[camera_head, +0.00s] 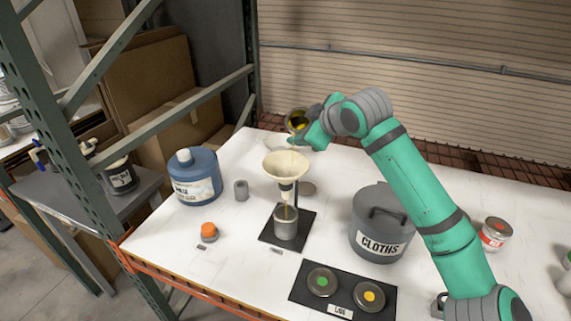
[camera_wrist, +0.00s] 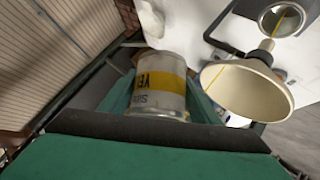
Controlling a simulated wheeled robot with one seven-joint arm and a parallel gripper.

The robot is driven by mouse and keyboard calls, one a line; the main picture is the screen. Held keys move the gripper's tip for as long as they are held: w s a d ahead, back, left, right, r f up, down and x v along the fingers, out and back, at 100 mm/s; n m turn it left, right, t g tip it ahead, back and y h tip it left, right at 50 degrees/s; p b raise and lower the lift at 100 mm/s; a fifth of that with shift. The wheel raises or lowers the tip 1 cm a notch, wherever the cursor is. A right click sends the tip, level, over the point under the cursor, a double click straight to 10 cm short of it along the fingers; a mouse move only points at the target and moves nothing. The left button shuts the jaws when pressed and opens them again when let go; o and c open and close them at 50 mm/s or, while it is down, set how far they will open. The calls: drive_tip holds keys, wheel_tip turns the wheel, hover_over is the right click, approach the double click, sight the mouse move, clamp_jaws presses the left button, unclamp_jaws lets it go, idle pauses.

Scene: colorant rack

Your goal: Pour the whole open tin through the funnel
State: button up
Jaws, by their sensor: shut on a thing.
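My gripper (camera_head: 311,130) is shut on an open tin with a yellow label band (camera_wrist: 160,84) and holds it tilted above the funnel. The funnel sits in a stand with a dark base (camera_head: 268,238). A yellow stream leaves its spout into the grey cup (camera_head: 286,226) below; the cup's round opening (camera_wrist: 282,20) shows in the wrist view. How much remains in the tin is hidden.
A grey CLOTHS bin (camera_head: 380,222) stands right of the funnel stand. A black mat (camera_head: 343,301) in front holds two lids, green-dotted (camera_head: 322,281) and yellow-dotted (camera_head: 369,295). A blue jug (camera_head: 195,177) and an orange-topped item (camera_head: 208,231) are left. A red-labelled tin (camera_head: 495,234) is right.

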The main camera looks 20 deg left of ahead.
drive_tip(key=shift+s+d+r, duration=0.1)
drive_tip(key=shift+s+r, duration=0.05)
drive_tip(key=shift+s+t, duration=0.15)
drive_tip(key=shift+t, duration=0.25)
drive_tip(key=shift+s+r+n+t, duration=0.15)
drive_tip(key=shift+r+n+t, duration=0.3)
drive_tip(key=shift+n+t, duration=0.2)
idle(1.1)
drive_tip(key=shift+f+t, duration=0.15)
drive_tip(key=shift+t, duration=0.1)
idle(0.5)
drive_tip(key=shift+n, duration=0.25)
drive_tip(key=shift+w+f, duration=0.1)
drive_tip(key=shift+w, duration=0.1)
idle(0.3)
